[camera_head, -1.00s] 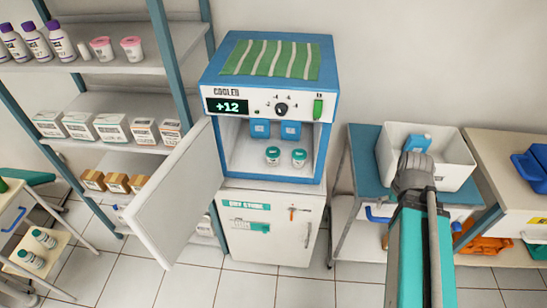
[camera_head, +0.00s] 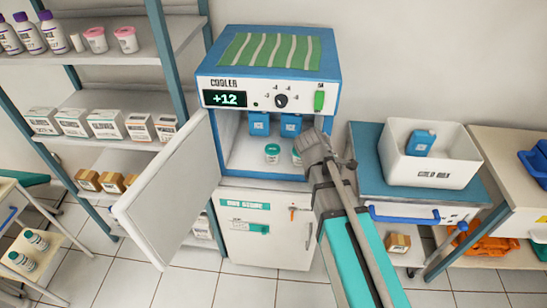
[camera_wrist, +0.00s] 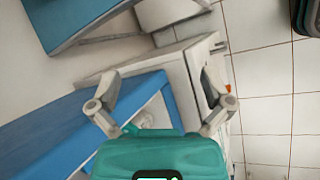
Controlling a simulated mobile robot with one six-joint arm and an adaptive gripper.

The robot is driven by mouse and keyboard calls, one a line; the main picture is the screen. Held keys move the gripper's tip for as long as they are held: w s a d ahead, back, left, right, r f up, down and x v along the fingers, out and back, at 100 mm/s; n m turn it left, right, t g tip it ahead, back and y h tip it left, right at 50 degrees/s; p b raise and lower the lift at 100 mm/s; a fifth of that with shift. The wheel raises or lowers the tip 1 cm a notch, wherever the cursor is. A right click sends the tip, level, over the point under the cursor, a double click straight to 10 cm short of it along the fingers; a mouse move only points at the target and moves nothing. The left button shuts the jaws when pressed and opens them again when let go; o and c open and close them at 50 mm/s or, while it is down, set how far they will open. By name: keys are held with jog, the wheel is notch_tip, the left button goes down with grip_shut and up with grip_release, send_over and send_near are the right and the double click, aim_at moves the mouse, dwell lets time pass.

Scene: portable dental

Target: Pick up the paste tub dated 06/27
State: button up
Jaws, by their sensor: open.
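Two small white tubs with teal lids stand on the cooler floor in the head view. The left tub (camera_head: 272,153) is in plain sight; the right tub (camera_head: 296,157) is partly hidden behind my arm. Two more teal-lidded tubs (camera_head: 38,241) (camera_head: 22,260) stand on the trolley at lower left. Two pink-lidded tubs (camera_head: 95,39) (camera_head: 126,39) are on the upper shelf. No date is legible on any tub.
The cooler (camera_head: 265,90) reads +12; its door (camera_head: 175,195) is swung open to the left. Blue ice packs (camera_head: 259,123) hang at its back. A white cold box (camera_head: 430,165) with a blue pack stands on the right bench. Shelves with boxes (camera_head: 107,124) are left.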

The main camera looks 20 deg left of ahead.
jog(key=s+a+r+n+t+b, duration=0.1)
jog(key=s+a+n+t+b, duration=0.1)
jog(key=a+n, duration=0.5)
jog(key=s+a+r+n+t+b, duration=0.1)
jog(key=a+n+t, duration=0.4)
jog(key=a, duration=1.5)
jog(key=n+b, duration=0.1)
jog(key=n, duration=0.2)
jog(key=shift+s+a+n+y, duration=0.25)
jog(key=shift+s+n+y, duration=0.05)
jog(key=shift+s, duration=0.05)
jog(key=b, duration=0.4)
send_near(273, 149)
jog(key=x, duration=0.3)
jog(key=shift+a+f, duration=0.15)
jog(key=shift+f, duration=0.05)
jog(key=shift+w+d+f, duration=0.2)
jog(key=shift+w+d, duration=0.1)
jog(key=shift+w, duration=0.35)
